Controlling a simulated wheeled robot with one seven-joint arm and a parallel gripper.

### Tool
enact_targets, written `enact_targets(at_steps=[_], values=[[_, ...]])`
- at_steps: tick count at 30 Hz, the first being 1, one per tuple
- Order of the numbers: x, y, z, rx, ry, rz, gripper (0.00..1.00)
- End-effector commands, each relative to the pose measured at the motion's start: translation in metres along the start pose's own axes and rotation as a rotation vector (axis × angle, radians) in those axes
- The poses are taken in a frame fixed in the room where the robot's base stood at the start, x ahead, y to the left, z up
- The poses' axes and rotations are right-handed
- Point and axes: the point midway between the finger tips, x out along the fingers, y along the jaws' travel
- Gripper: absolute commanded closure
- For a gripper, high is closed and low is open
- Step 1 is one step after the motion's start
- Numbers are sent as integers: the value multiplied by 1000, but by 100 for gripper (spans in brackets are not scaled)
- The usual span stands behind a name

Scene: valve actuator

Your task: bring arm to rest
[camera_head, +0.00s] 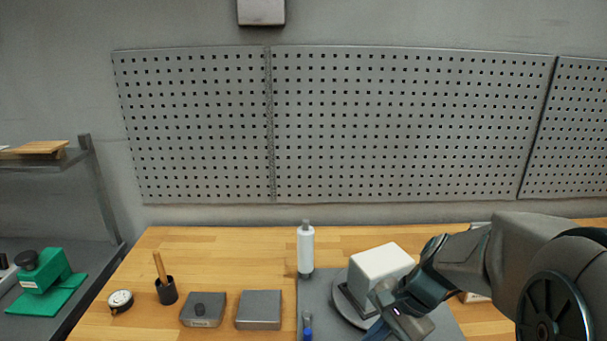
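My arm comes in from the right edge, over the right part of the wooden bench. My gripper (402,318) is low at the bottom of the picture, in front of a white block-shaped housing (381,265). The housing sits tilted in view on a round grey base (345,309) on a grey mat (318,291). The fingers are dark and partly cut off by the lower edge. I cannot tell whether they touch the housing or whether they are open.
A white bottle (306,248) and a blue-tipped tool (307,329) stand left of the housing. Two grey blocks (259,309), a dark cup (166,291) and a round gauge (120,299) are further left. A pegboard (400,120) hangs behind. The bench's back strip is mostly clear.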

Motion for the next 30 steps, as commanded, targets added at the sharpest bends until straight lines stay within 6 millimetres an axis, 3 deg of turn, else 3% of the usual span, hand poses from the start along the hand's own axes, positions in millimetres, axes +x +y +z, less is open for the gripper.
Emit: enact_targets(at_steps=[6, 15, 20, 30], values=[[-24, 29, 33, -470, 199, 113, 100], [-49, 58, 50, -951, 421, 270, 100], [-54, 63, 52, -1040, 465, 306, 100], [-54, 63, 51, -1044, 467, 308, 100]])
